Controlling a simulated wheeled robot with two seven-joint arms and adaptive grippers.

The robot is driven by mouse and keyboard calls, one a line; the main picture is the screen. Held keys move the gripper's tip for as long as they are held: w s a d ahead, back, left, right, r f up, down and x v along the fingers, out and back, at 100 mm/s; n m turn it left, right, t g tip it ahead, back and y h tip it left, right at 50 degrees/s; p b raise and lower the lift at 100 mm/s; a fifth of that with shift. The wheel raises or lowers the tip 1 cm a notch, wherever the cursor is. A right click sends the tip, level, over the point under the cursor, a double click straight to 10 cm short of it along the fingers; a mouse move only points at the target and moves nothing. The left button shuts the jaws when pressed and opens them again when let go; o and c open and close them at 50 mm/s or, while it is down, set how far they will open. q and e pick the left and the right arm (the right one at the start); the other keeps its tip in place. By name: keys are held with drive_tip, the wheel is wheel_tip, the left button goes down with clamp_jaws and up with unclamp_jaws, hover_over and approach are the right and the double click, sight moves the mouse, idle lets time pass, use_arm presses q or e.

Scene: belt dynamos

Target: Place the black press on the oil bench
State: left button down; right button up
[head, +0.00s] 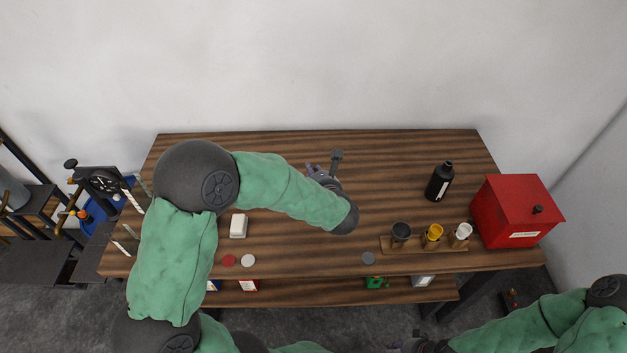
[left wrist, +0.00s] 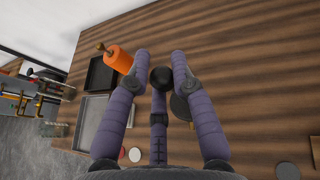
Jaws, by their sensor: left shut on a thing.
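My left gripper (head: 325,172) is over the back middle of the striped wooden bench (head: 400,150), mostly hidden by its own arm in the head view. In the left wrist view, its purple fingers (left wrist: 161,68) are shut around the round black knob of the black press (left wrist: 161,80). A dark disc shows below the knob, partly behind a finger. Whether the press touches the bench top I cannot tell. My right gripper (head: 405,346) shows only in part at the bottom edge of the head view, so its jaws cannot be read.
A black bottle (head: 439,182), a rack (head: 425,250) with three small cups and a red box (head: 515,212) stand on the right. A white block (head: 238,226), a red disc (head: 228,260), a white disc (head: 248,260) and a grey disc (head: 368,258) lie nearer the front. The back right is clear.

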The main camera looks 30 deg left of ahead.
use_arm(q)
drive_tip(key=shift+w+a+f, duration=0.45)
drive_tip(key=shift+w+f, duration=0.25)
drive_tip(key=shift+f, duration=0.1)
drive_tip(key=shift+w+a+f, duration=0.15)
drive_tip(key=shift+w+f, duration=0.1)
drive_tip(key=shift+f, duration=1.7)
drive_tip(key=shift+f, duration=0.1)
drive_tip(key=c, duration=1.5)
unclamp_jaws()
drive_tip(key=shift+f+b, duration=0.15)
drive_tip(key=shift+b, duration=0.15)
drive_tip(key=o, duration=0.4)
